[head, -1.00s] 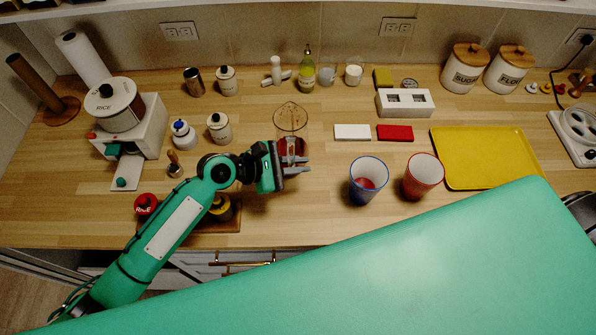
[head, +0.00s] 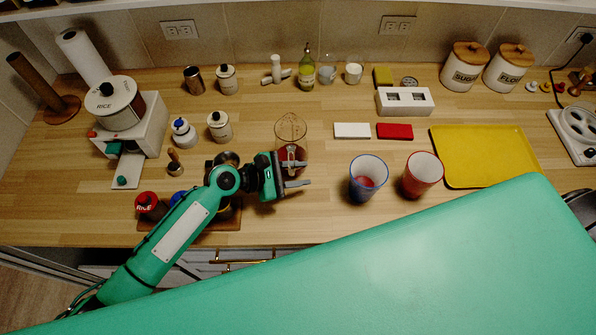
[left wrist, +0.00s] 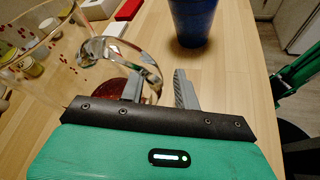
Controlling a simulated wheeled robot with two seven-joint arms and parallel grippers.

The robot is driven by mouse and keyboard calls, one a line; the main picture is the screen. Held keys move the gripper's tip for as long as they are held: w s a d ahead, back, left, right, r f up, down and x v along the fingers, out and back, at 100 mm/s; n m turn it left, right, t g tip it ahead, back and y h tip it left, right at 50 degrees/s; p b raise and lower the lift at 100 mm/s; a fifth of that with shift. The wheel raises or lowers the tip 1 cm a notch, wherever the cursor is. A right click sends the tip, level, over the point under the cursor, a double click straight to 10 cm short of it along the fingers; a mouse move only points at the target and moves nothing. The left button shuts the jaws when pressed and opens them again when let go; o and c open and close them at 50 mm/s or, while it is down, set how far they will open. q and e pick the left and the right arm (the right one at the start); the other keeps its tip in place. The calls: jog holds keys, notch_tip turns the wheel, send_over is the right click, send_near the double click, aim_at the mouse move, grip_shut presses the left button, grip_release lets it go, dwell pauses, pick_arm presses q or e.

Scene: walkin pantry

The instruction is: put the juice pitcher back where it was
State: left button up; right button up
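The juice pitcher (head: 291,130) is a clear vessel with red juice low inside. It stands upright on the wooden counter, left of the blue cup. In the left wrist view the pitcher (left wrist: 45,45) fills the upper left, and its clear handle (left wrist: 125,52) curves toward my fingers. My left gripper (head: 296,175) is at the handle, on the near side of the pitcher. Its fingers (left wrist: 158,90) are spread apart, with the handle's end close to the left finger; I cannot tell whether they touch. My right gripper is not in view.
A blue cup (head: 368,182) and a red cup (head: 422,178) stand to the right, before a yellow tray (head: 485,158). White (head: 352,131) and red (head: 395,132) blocks lie behind them. Canisters and a rice dispenser (head: 120,110) stand left. Counter between pitcher and blue cup is clear.

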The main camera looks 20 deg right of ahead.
pick_arm(q)
jog(key=shift+a+r, duration=0.1)
jog(key=shift+r, duration=0.1)
jog(key=b+v, duration=0.3)
jog(key=v, duration=0.8)
jog(key=shift+a, duration=0.4)
jog(key=shift+r, duration=0.1)
